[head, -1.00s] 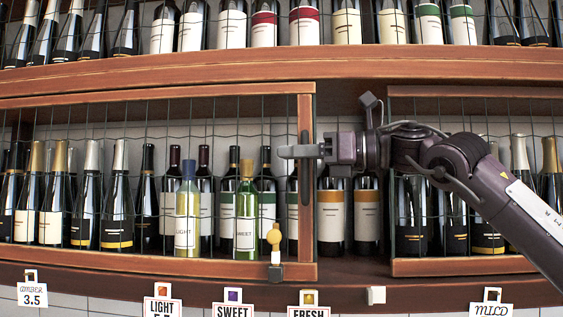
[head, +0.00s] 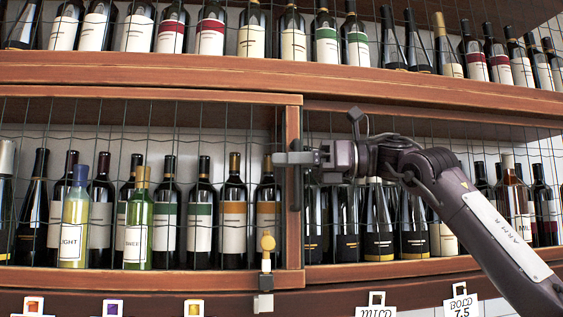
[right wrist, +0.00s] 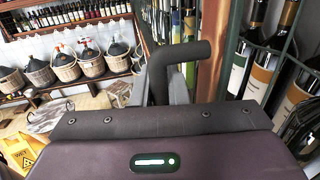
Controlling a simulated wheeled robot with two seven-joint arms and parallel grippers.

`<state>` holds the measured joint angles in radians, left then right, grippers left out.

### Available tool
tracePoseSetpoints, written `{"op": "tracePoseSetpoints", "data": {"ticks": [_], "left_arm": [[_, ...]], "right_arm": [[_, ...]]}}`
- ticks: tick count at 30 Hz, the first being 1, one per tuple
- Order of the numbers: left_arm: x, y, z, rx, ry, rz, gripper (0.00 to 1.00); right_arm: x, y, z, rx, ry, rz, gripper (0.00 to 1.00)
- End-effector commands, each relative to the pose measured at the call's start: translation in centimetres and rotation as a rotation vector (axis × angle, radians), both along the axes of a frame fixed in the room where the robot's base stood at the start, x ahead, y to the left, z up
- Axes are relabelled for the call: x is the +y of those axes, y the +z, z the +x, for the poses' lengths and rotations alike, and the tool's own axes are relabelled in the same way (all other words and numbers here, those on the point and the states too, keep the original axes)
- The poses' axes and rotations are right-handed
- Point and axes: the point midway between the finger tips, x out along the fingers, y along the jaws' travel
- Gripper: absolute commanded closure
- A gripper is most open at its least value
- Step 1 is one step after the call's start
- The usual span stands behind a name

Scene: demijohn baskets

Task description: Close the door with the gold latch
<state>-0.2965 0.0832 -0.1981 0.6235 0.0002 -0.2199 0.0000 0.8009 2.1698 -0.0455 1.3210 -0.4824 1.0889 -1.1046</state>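The wood-framed mesh door (head: 292,120) fills the left of the shelf bay. The gold latch (head: 267,243) is low on the door near that upright, above a small white piece (head: 265,282) on the shelf edge. My right gripper (head: 290,158) is at the dark handle (head: 296,190) on the door's upright, its fingers overlapping the handle. The right wrist view shows a dark bent bar (right wrist: 185,55) at the fingers; whether they are clamped on it is unclear. My left gripper is out of view.
Price tags hang below. The wrist view shows wicker demijohns (right wrist: 66,66) and a yellow sign (right wrist: 18,155).

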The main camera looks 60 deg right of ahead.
Motion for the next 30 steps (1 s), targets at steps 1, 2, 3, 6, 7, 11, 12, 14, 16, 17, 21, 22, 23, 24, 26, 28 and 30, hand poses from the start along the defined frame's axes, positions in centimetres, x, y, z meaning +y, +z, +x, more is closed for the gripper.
{"op": "tracePoseSetpoints", "data": {"ticks": [1,2,3,6,7,11,12,14,16,17,21,22,23,24,26,28,30], "left_arm": [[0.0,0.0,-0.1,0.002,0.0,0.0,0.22],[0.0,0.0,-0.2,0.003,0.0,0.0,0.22],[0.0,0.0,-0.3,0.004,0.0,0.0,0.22],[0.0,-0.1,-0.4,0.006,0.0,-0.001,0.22],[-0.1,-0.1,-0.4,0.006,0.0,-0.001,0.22],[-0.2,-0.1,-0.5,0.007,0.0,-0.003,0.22],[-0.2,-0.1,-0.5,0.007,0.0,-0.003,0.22],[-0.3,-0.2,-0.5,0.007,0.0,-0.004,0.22],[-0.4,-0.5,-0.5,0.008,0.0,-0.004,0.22],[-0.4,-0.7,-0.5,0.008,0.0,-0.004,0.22],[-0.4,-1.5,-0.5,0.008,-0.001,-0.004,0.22],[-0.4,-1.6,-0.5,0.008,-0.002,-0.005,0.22],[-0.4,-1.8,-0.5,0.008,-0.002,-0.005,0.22],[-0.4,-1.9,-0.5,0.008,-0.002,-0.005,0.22],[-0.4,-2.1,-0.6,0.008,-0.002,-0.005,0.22],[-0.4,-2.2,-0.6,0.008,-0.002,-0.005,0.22],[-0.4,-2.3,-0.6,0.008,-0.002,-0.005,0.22]], "right_arm": [[0.0,0.0,0.0,0.0,0.0,0.001,0.8],[0.0,0.0,0.0,0.0,0.0,0.001,0.76],[0.0,0.0,0.0,0.0,0.0,0.001,0.71],[0.0,0.0,0.0,-0.001,0.0,0.0,0.65],[0.0,0.0,0.0,-0.001,0.0,0.0,0.65],[0.0,0.0,0.0,-0.001,0.0,0.0,0.65],[0.0,0.0,0.0,-0.001,0.0,0.0,0.65],[-0.1,0.0,-0.2,-0.001,-0.001,0.0,0.65],[-0.4,-0.1,-0.7,-0.001,-0.001,0.0,0.65],[-0.6,-0.2,-1.0,-0.002,-0.002,0.001,0.65],[-1.8,-0.2,-3.1,-0.003,-0.004,0.001,0.65],[-2.1,-0.2,-3.6,-0.002,-0.004,0.002,0.65],[-2.3,-0.2,-4.1,-0.002,-0.004,0.001,0.65],[-2.6,-0.2,-4.6,-0.002,-0.004,0.001,0.65],[-3.1,-0.1,-5.4,-0.002,-0.003,0.001,0.65],[-3.5,-0.1,-6.1,-0.002,-0.003,0.001,0.65],[-3.7,-0.1,-6.5,0.0,-0.001,0.0,0.65]]}}
